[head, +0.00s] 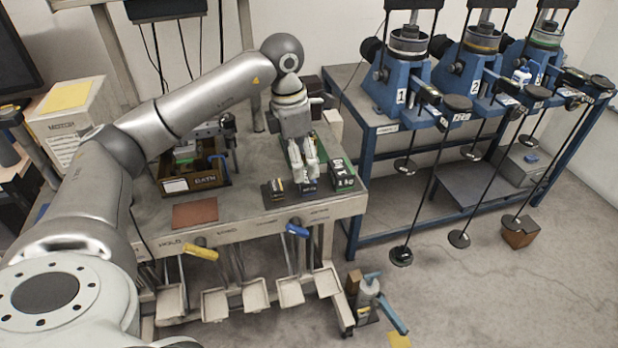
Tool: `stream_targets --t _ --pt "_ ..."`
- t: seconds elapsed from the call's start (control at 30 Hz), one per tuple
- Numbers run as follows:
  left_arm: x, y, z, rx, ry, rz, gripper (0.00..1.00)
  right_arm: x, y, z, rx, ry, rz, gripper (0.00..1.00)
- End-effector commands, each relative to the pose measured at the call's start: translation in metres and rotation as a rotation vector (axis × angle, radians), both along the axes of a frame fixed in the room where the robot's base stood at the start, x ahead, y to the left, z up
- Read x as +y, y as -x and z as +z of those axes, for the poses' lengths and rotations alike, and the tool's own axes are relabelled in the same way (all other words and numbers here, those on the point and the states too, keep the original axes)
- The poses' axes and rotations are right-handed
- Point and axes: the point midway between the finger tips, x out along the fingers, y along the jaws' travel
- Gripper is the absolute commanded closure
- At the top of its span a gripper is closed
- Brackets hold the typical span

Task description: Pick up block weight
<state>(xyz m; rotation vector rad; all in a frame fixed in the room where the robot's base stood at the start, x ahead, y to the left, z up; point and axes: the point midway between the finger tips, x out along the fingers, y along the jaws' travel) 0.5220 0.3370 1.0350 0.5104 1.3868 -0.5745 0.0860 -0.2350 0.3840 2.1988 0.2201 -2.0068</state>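My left gripper (305,170) points down over the right part of the workbench. Its two pale fingers are a small distance apart, right at a small dark block weight with a blue lower part (308,187). The fingers hide the top of this block, and I cannot tell whether they grip it. A small dark brown block weight (273,193) stands just left of it. A larger black and green block weight (343,176) with white lettering stands just right of it. My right gripper is not in view.
An open wooden box (205,182) and a flat reddish-brown plate (195,214) are on the workbench (250,212). Blue lever frames (405,85) with hanging rods stand at right. A brown block (519,232) and a bottle (367,297) are on the floor.

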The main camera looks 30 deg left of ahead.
Motion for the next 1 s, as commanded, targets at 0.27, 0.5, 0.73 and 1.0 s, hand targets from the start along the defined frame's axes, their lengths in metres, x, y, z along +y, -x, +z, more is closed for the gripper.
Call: stream_targets --t 0.27,0.5,0.73,1.0 --pt "-0.005 -0.003 -0.023 0.003 0.001 -0.002 0.29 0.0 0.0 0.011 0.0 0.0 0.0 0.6" --pt "-0.01 -0.008 -0.056 0.001 0.001 -0.001 0.29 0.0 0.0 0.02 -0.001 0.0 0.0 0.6" --pt "-0.01 -0.009 -0.061 -0.002 0.003 -0.002 0.29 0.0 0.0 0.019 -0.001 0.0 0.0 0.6" --pt "-0.01 -0.009 -0.061 -0.001 0.002 -0.002 0.56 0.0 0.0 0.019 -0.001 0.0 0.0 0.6"
